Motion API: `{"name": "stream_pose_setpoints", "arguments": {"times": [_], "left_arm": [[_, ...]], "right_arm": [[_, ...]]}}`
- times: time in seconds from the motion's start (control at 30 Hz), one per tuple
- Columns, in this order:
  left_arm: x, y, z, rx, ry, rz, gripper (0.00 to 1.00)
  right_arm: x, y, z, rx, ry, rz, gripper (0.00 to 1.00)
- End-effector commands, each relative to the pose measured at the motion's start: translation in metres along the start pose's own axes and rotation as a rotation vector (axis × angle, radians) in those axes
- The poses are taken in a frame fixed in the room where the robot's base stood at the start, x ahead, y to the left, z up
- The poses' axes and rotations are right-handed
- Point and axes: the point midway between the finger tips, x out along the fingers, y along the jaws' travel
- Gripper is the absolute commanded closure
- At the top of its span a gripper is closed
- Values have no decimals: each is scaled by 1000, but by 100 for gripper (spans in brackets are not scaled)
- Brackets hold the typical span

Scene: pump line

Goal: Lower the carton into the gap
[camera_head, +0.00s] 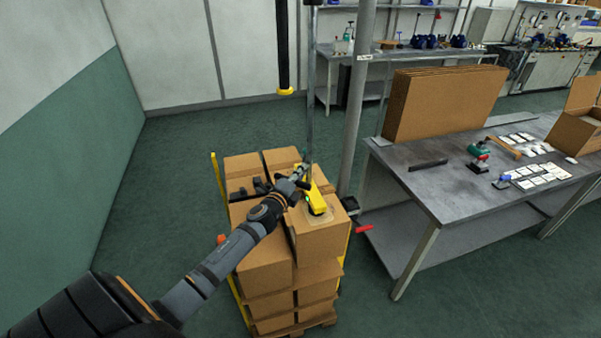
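A brown carton (321,242) is at the front right of a pallet stack of cartons (262,272). A yellow lifter (314,197) sits on its top, at a pale patch. The carton stands slightly turned against its neighbours, with a narrow dark slit on its left side. I cannot tell whether it rests on the layer below, and the gap under it is hidden. My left gripper (300,174) reaches over the stack and is closed at the lifter's handle end; its fingertips are small and partly hidden. My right gripper is not in view.
A grey post (357,100) stands just behind the stack. A workbench (430,190) with flat cardboard (442,103) and tools is on the right. A black hanging tube (284,50) with a yellow end is above. Green floor (170,190) is clear on the left.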

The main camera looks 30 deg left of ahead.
Motion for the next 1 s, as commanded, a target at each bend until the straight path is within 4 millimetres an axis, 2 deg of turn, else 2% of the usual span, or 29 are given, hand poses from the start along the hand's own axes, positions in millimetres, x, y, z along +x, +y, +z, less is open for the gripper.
{"name": "stream_pose_setpoints", "arguments": {"times": [0.4,0.53,0.67,0.9,1.0], "left_arm": [[0,0,0,0,0,1,100],[0,7,-1,0,0,1,100],[-1,29,-5,0,-1,4,100],[-1,82,-15,-1,-1,7,100],[-1,91,-17,-1,-1,7,100]], "right_arm": [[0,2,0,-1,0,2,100],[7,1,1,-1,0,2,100],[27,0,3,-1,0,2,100],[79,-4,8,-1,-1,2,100],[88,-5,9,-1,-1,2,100]]}}
